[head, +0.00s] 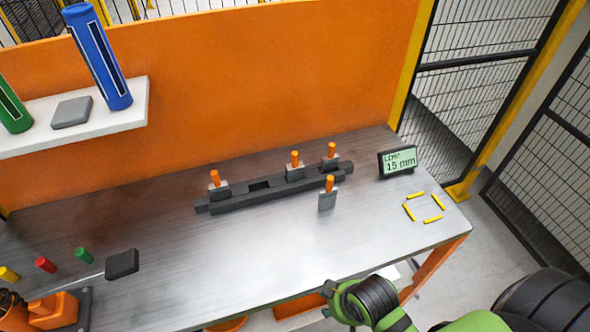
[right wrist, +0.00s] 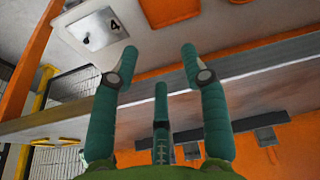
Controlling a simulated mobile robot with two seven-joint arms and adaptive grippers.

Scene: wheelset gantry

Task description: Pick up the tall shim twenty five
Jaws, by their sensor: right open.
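Several shims with orange pegs stand at a dark rack (head: 240,199) in the head view: a left one (head: 215,180), a middle one (head: 295,160) and a right one (head: 331,151). Another orange-pegged shim (head: 327,199) stands in front of the rack on the grey table. No size marks are readable, so I cannot tell which is the tall shim twenty five. My right gripper (right wrist: 158,53) is open and empty in the right wrist view, apart from the shims. In the head view my right arm is at the table's front edge. My left gripper is not in view.
A display (head: 397,161) reading 15 mm stands at the table's back right, behind yellow marks (head: 424,207). A shelf (head: 125,117) holds a blue cylinder (head: 98,55). The front middle of the table is clear.

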